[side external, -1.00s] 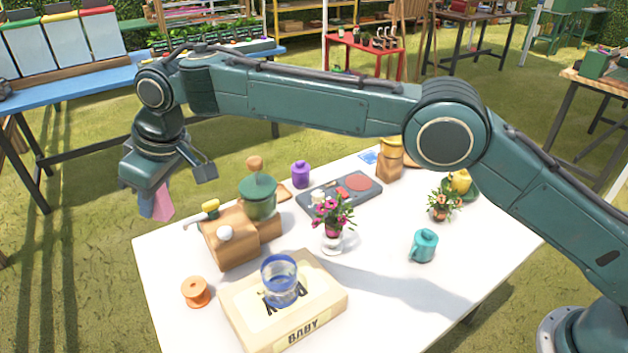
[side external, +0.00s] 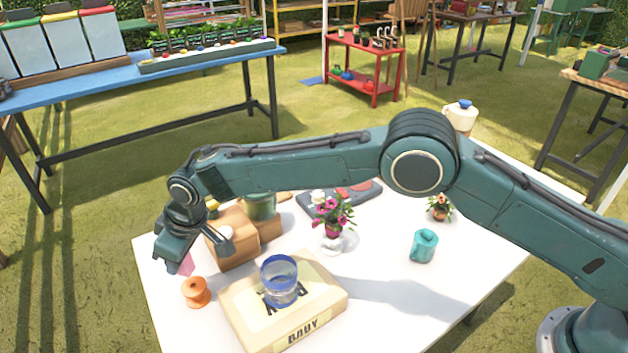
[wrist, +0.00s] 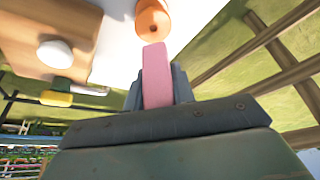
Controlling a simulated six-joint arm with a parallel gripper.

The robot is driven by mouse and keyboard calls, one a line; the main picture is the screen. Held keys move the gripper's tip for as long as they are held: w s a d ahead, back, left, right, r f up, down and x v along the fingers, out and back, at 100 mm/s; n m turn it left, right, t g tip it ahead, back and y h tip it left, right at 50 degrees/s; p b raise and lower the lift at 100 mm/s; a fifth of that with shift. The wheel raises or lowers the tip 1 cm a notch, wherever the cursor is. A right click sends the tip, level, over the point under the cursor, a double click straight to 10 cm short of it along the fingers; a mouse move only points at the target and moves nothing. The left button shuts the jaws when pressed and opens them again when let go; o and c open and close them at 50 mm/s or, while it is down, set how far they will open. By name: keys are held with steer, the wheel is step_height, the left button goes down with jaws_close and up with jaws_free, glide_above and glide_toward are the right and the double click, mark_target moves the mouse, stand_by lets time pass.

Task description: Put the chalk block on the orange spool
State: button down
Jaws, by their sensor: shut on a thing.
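The chalk block, a pink bar (wrist: 156,72), is held between the fingers of my gripper (wrist: 158,88) in the wrist view. In the side view only part of the pink block (side external: 187,264) shows below the dark wrist. The orange spool (side external: 196,292) stands upright on the white table near its left edge. In the wrist view the spool (wrist: 153,20) lies just beyond the block's far end. The block appears slightly above and behind the spool; I cannot tell whether they touch. The fingers are mostly hidden in the side view.
A wooden block (side external: 232,240) with a white knob stands close behind the spool. A cream box (side external: 240,318) bearing a blue-rimmed glass (side external: 279,281) is to the right. A flower vase (side external: 333,238) and teal mug (side external: 424,246) stand farther right. The table's left edge is near.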

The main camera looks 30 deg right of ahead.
mark_target(184, 271)
steer(key=shift+f, duration=2.15)
steer(key=shift+f, duration=0.15)
steer(key=c, duration=1.2)
jaws_free()
steer(key=shift+o, duration=0.2)
steer(key=v, duration=1.2)
